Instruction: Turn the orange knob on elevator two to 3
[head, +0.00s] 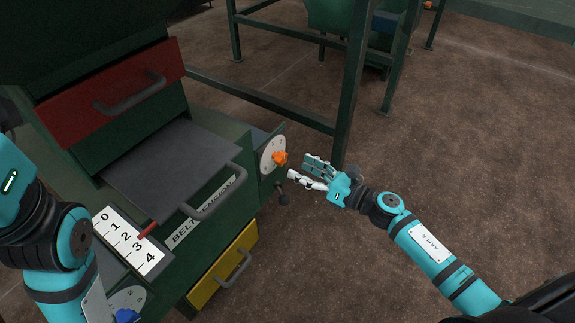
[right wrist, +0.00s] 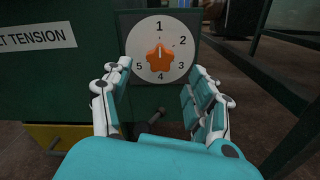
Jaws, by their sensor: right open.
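The orange knob (head: 280,158) is a star-shaped handle on a white round dial (head: 268,153) at the right end of the dark green machine. In the right wrist view the knob (right wrist: 160,59) sits at the middle of the dial, which is numbered 1 to 5. Its narrow tip appears to point up towards 1; the 3 (right wrist: 181,65) is at the right. My right gripper (head: 305,172) is open and empty, just right of the knob and apart from it. In the wrist view its fingers frame the knob from below. My left gripper is out of view; no elevator label is readable.
A blue knob (head: 127,316) with its own dial is at the bottom left. The machine has a red drawer (head: 110,96), a yellow drawer (head: 225,268) and a 0-to-4 scale (head: 130,240). A green frame post (head: 352,85) stands behind my right gripper. Floor at right is clear.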

